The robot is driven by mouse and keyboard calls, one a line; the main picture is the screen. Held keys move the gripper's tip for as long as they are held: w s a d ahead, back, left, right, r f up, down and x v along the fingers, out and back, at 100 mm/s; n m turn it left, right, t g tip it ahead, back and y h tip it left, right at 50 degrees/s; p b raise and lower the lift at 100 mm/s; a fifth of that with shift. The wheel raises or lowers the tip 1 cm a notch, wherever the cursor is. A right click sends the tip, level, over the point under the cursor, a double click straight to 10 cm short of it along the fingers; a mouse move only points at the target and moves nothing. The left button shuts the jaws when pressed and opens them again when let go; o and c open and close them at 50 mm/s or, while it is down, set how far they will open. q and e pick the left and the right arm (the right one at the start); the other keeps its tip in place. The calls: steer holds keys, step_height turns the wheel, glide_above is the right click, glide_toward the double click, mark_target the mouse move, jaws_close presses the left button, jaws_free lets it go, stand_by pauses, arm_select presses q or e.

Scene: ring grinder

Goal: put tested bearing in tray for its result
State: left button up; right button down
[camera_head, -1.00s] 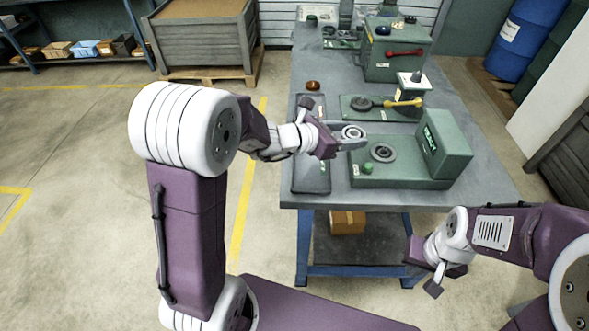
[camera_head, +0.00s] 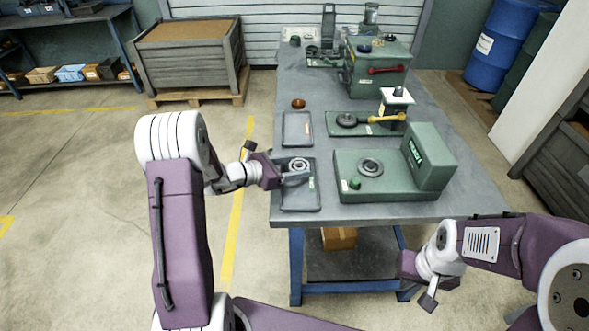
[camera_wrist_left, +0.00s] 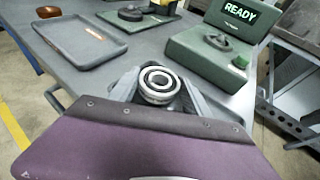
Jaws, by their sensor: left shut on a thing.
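A ring-shaped metal bearing (camera_head: 299,165) is in my left gripper (camera_head: 297,175), over the nearer grey tray (camera_head: 301,204) at the table's left edge. In the left wrist view the bearing (camera_wrist_left: 159,85) sits between the two fingers of the gripper (camera_wrist_left: 160,90). Whether the bearing touches the tray floor I cannot tell. A second, empty grey tray (camera_head: 297,130) lies just behind. The green tester (camera_head: 398,170) with its READY display (camera_wrist_left: 239,12) stands to the right; its round seat (camera_head: 370,167) shows no bearing. My right gripper (camera_head: 428,301) hangs in front of the table; its fingers are unclear.
A green fixture with a yellow handle (camera_head: 386,118) and a green machine with a red lever (camera_head: 378,68) stand farther back. A small orange-brown knob (camera_head: 298,103) sits behind the empty tray. The tester's raised housing (camera_head: 429,158) is at the right.

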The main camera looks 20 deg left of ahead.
arm_select(q)
steer(key=shift+w+f, duration=0.1)
steer(key=shift+f, duration=0.4)
steer(key=shift+f, duration=0.15)
steer(key=o, duration=1.4)
